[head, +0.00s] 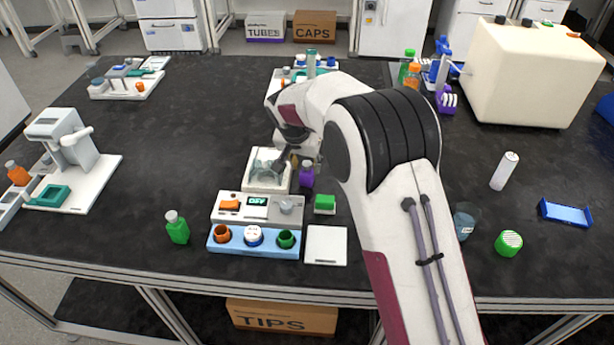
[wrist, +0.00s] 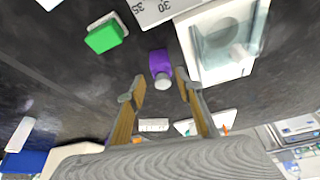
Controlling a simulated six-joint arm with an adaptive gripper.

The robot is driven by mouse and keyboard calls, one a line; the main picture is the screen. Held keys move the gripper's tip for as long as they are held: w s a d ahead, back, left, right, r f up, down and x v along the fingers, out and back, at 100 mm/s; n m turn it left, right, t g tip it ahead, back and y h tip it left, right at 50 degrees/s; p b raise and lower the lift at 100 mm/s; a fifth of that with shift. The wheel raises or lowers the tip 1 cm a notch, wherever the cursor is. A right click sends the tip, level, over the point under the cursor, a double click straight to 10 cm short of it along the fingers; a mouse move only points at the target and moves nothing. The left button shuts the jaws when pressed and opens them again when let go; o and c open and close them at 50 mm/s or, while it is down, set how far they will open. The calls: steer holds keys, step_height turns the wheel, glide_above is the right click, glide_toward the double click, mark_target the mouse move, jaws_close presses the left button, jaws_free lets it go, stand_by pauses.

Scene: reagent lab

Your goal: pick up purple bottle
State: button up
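The purple bottle (head: 307,175) stands upright on the black bench in the head view, just right of a white balance with a glass chamber. It has a pale cap. In the wrist view the purple bottle (wrist: 160,67) lies ahead of and between the fingertips, cap toward me. My gripper (wrist: 158,88) is open and empty, with a finger on each side of the line to the bottle. In the head view my gripper (head: 290,158) is partly hidden by my arm, close to the bottle.
The balance (head: 267,181) stands close beside the bottle; its glass chamber also shows in the wrist view (wrist: 228,45). A green block (head: 325,204) lies in front of the bottle. A green bottle (head: 177,228) stands at front left. The left bench middle is clear.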

mark_target(306, 171)
steer(key=shift+x, duration=0.95)
steer(key=shift+x, duration=2.65)
steer(key=shift+s+a, duration=0.1)
steer(key=c, duration=0.9)
